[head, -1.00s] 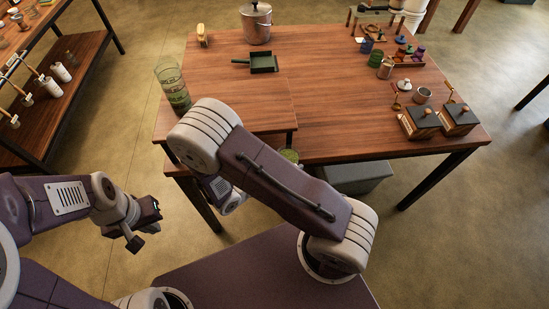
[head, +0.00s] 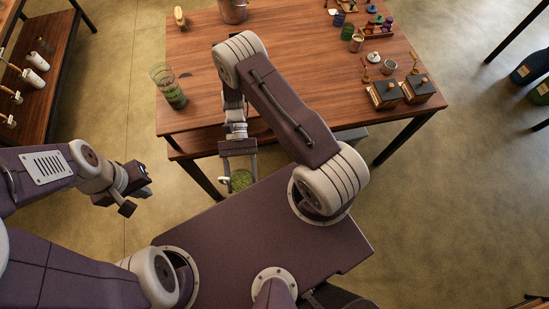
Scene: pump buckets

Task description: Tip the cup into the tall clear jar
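The tall clear jar (head: 169,86) stands upright at the left edge of the table, with green bands or contents in its lower part. The cup (head: 241,181), with green stuff inside, is between the fingers of my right gripper (head: 240,172). That gripper appears shut on it, in front of the table's near edge. The cup looks upright, below and right of the jar in the picture. My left gripper (head: 138,190) is empty and looks open, over the floor left of my base, away from the jar and cup.
The wooden table (head: 310,50) has a metal pot (head: 233,10) at the back. Two dark-topped boxes (head: 400,91), small cups and coloured pieces sit on its right side. A shelf (head: 50,60) stands at the left. My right arm covers part of the tabletop.

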